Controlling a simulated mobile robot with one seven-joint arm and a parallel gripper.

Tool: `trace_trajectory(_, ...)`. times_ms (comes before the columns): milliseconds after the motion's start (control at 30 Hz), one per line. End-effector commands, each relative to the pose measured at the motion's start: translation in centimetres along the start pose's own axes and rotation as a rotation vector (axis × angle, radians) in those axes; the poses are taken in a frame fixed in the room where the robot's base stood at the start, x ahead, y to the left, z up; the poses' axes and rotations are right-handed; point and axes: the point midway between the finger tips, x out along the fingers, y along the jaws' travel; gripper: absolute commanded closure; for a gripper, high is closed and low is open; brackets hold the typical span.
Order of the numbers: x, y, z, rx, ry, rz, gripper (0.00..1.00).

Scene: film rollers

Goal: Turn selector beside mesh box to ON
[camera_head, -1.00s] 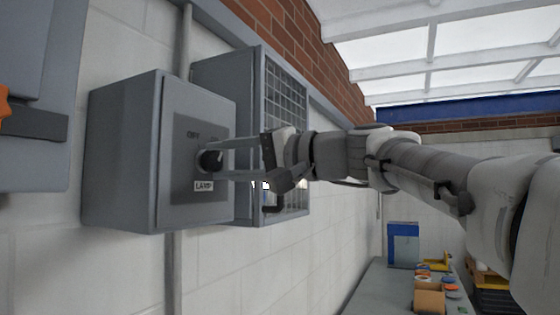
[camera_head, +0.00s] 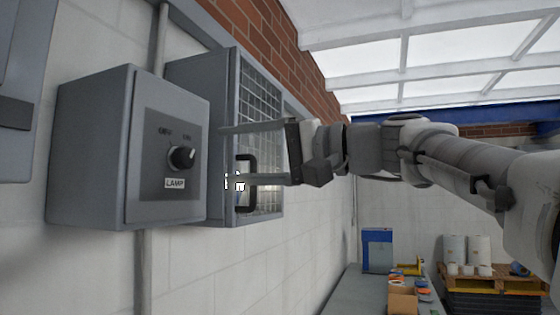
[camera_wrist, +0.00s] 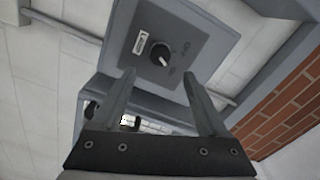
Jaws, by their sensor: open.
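The selector is a round black knob (camera_head: 182,157) on a grey box (camera_head: 95,150) with a LAMP label below it and OFF and ON above. Its white mark points up and right, towards ON. The knob also shows in the wrist view (camera_wrist: 160,55), with its mark towards the nearer of the two words. The mesh box (camera_head: 260,110) is right behind the selector box, partly hidden by my gripper. My gripper (camera_head: 224,156) is open and empty. Its fingertips are right of the knob, apart from it, with one finger higher than the other.
The mesh box has a black handle (camera_head: 250,185) near my lower finger. A grey bench (camera_head: 350,290) with a blue unit (camera_head: 377,250) and small parts stands below right. A pallet (camera_head: 490,280) with white rolls is farther right. A conduit (camera_head: 144,265) runs down the wall.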

Motion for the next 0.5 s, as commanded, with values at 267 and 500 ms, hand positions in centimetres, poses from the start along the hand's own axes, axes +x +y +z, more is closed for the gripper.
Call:
trace_trajectory(267, -6.5, 0.1, 0.0, 0.0, 0.004, 0.0, 0.24)
trace_trajectory(500, -9.3, 0.0, 0.0, 0.0, 0.001, 0.0, 0.24)
